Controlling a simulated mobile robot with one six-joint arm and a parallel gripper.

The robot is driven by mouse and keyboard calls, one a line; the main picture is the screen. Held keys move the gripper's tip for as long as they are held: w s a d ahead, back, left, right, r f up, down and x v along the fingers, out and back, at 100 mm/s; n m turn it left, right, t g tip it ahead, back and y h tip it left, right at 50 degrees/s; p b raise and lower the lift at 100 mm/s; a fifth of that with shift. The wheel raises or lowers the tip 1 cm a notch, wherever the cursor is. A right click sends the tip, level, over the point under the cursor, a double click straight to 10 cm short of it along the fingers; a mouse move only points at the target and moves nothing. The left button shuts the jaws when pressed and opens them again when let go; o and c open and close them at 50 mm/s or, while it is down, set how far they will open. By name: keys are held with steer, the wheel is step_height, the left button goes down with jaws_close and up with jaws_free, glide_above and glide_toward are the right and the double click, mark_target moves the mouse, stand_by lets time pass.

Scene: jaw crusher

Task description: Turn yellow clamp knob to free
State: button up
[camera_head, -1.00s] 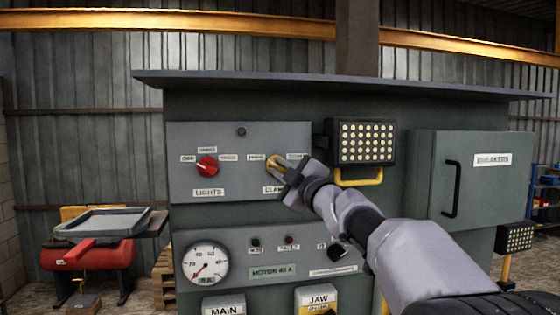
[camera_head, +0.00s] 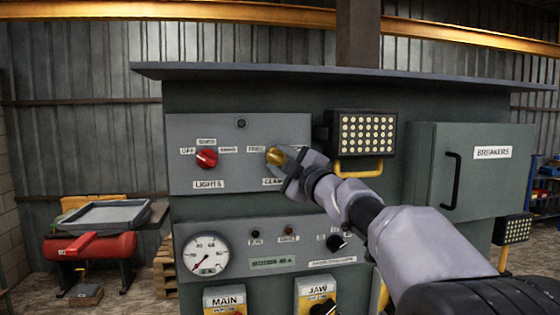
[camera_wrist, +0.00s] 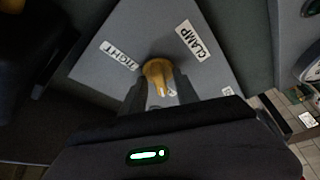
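The yellow clamp knob (camera_head: 276,156) is on the upper grey panel (camera_head: 225,130), between a FREE label (camera_head: 256,149) on its left and my gripper on its right. The CLAMP label (camera_head: 273,182) below is partly covered. My gripper (camera_head: 287,163) is at the knob from the lower right and hides part of it. In the wrist view the knob (camera_wrist: 158,72) sits between the two dark fingers of my gripper (camera_wrist: 160,92). The fingers stand apart, with a small gap seen beside the knob's ridge. The TIGHT label (camera_wrist: 119,56) shows there too.
A red LIGHTS knob (camera_head: 206,158) is left on the same panel. A lamp (camera_head: 361,138) with a yellow bracket (camera_head: 358,170) juts out close to the right of my gripper. A gauge (camera_head: 202,255) and small controls are below. The BREAKERS box (camera_head: 470,170) is at right.

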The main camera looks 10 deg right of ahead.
steer(key=b+v, duration=0.2)
steer(key=v, duration=1.5)
steer(key=shift+s+b, duration=0.3)
